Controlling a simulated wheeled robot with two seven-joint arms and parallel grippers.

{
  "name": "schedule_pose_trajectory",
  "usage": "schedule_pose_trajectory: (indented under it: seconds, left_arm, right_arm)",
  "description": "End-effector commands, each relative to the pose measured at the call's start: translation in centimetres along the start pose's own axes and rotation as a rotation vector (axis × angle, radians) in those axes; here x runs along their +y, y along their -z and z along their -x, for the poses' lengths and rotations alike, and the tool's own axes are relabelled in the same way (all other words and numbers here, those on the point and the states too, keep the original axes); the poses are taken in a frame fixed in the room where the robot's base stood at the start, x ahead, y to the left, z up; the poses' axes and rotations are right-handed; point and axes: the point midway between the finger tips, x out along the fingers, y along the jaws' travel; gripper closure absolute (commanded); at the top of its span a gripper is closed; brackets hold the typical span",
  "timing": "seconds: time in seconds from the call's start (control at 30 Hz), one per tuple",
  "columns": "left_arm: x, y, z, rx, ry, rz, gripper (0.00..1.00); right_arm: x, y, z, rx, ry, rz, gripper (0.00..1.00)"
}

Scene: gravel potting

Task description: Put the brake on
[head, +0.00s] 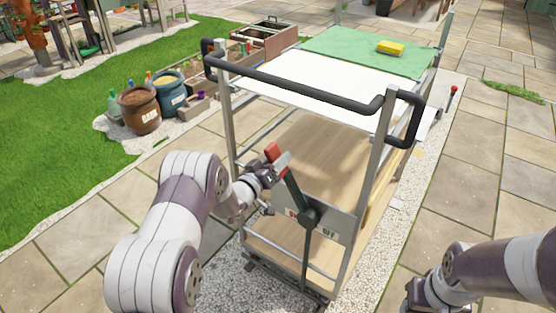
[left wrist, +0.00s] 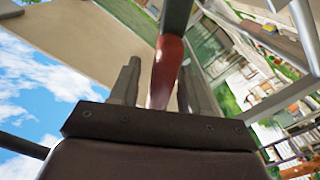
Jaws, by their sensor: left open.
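The brake lever (head: 291,189) is a dark bar with a red grip (head: 272,151), on a grey plate (head: 329,222) at the near end of the cart. It leans up and to the left from its pivot. The plate reads OFF on the right; red lettering on the left is partly hidden. My left gripper (head: 277,168) is open at the red grip. In the left wrist view the red grip (left wrist: 167,68) stands between the two fingers; I cannot tell whether they touch it. My right gripper (head: 424,297) is low at the right, its jaws unclear.
The cart has a black push handle (head: 300,87) above the lever, metal posts and a wooden deck (head: 315,150). A yellow block (head: 391,48) lies on the green top. Pots (head: 139,111) and planters stand at the left on gravel. Paving on the right is clear.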

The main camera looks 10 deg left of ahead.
Motion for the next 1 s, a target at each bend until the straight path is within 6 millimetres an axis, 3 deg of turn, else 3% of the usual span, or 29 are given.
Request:
schedule_pose_trajectory:
  seconds: [0.33,0.37,0.5,0.77,1.0]
  left_arm:
    - [0.0,0.0,-0.9,0.000,0.001,0.000,0.53]
    - [0.0,0.0,-0.9,0.000,0.001,0.000,0.56]
    - [0.0,0.0,-0.9,0.001,0.001,0.000,1.00]
    - [0.3,0.0,-0.9,0.000,0.000,-0.009,1.00]
    - [2.4,0.0,-0.9,-0.001,-0.002,-0.097,1.00]
  right_arm:
    - [0.0,0.0,-0.1,0.000,0.000,0.000,0.53]
    - [0.0,0.0,-0.1,0.000,0.000,0.000,0.53]
    - [0.0,0.0,-0.1,0.000,0.000,0.000,0.53]
    - [0.0,0.0,0.0,0.000,0.000,0.000,0.53]
    - [0.0,0.0,0.3,0.000,0.000,0.000,0.53]
